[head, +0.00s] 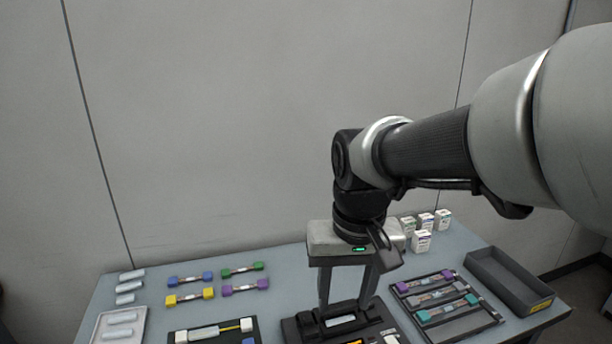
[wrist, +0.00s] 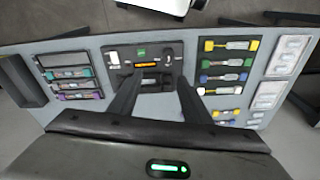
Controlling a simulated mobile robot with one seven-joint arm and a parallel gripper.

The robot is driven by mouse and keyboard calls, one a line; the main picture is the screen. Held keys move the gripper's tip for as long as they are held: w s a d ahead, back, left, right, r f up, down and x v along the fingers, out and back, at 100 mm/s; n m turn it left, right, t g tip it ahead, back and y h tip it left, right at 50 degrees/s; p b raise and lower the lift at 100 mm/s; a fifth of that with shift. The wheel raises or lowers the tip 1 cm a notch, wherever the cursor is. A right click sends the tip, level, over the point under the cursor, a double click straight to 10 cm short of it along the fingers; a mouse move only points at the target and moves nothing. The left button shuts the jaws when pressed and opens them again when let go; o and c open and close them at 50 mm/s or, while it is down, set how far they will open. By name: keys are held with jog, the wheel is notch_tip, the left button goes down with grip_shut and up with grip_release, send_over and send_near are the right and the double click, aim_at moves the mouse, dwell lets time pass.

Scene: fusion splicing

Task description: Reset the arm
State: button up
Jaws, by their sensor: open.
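My gripper (head: 347,303) points down over the middle of the table, its two fingers spread apart with nothing seen between them. In the wrist view the fingers (wrist: 158,82) reach toward the dark splicing device (wrist: 173,50), which has a small green screen. In the head view the device (head: 292,330) sits below and around the fingertips and is partly hidden by them. I cannot tell the exact height of the fingertips above it. My arm comes in from the upper right.
A rack (head: 470,328) holding purple-, grey- and teal-ended pieces lies right of the device, with an empty dark tray (head: 512,283) beyond. Small white boxes (head: 421,241) stand behind. Blue (head: 190,278), green, yellow and purple pieces and white pouches (head: 128,287) lie left.

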jog(key=s+d+r+t+p, duration=0.1)
jog(key=s+d+r+t, duration=0.35)
jog(key=s+d, duration=0.35)
notch_tip(320, 180, up, 15)
jog(key=p, duration=1.4)
jog(key=shift+s+a+m, duration=0.2)
jog(key=shift+a+m, duration=0.2)
